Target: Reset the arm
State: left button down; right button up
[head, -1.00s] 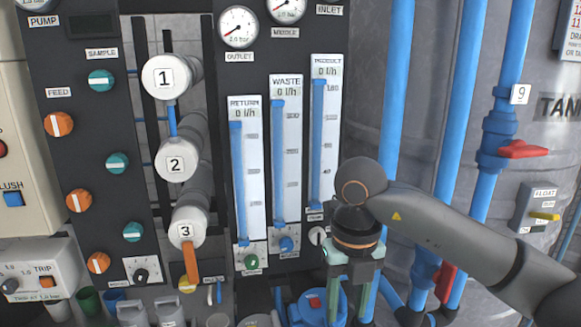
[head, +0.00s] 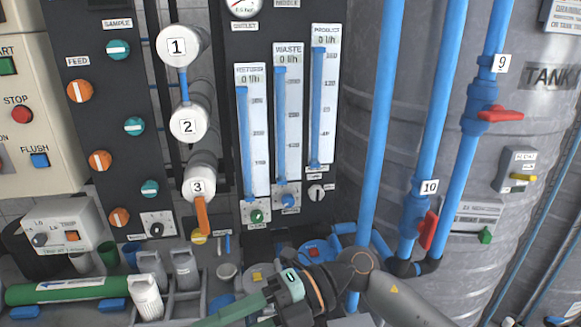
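My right arm enters from the lower right in the head view. Its grey link (head: 405,305) leads to a dark wrist with an orange ring. My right gripper (head: 228,318) points left and down, near the bottom edge. Its body is pale green and dark, and its fingertips run toward the frame's lower edge, so its opening is unclear. I see nothing held in it. My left gripper is not in view.
The dark panel carries white housings, knobs and flow meters (head: 288,115). Blue pipes (head: 385,110) with red-handled valves (head: 428,230) stand before the grey tank (head: 480,165). A green cylinder (head: 65,289), bottles (head: 146,297) and cups crowd the lower left bench.

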jog(key=w+d+r+m+t+y+p, duration=0.1)
jog(key=w+d+m+t+y, duration=0.1)
jog(key=w+m+t+y, duration=0.4)
jog(key=w+d+r+m+t+y, duration=0.1)
jog(key=d+m+t, duration=0.1)
jog(key=m+t, duration=0.65)
jog(key=w+d+f+m+t+h+p, duration=0.1)
jog(key=w+d+f+m+t+h, duration=0.3)
jog(key=d+f+m+t+h, duration=0.9)
jog(key=s+d+f+m+g+h, duration=0.3)
jog(key=s+d+f+m+g, duration=0.1)
jog(key=s+f, duration=0.4)
jog(key=s+d+f+m+g+h+p, duration=0.1)
jog(key=s+d+f+m+g+h, duration=0.2)
jog(key=f, duration=1)
jog(key=s+d+m+g, duration=0.2)
jog(key=s+g, duration=0.2)
jog(key=s, duration=0.2)
jog(key=shift+s+f+h, duration=0.2)
jog(key=shift+f+h, duration=0.1)
jog(key=shift+m+g, duration=0.25)
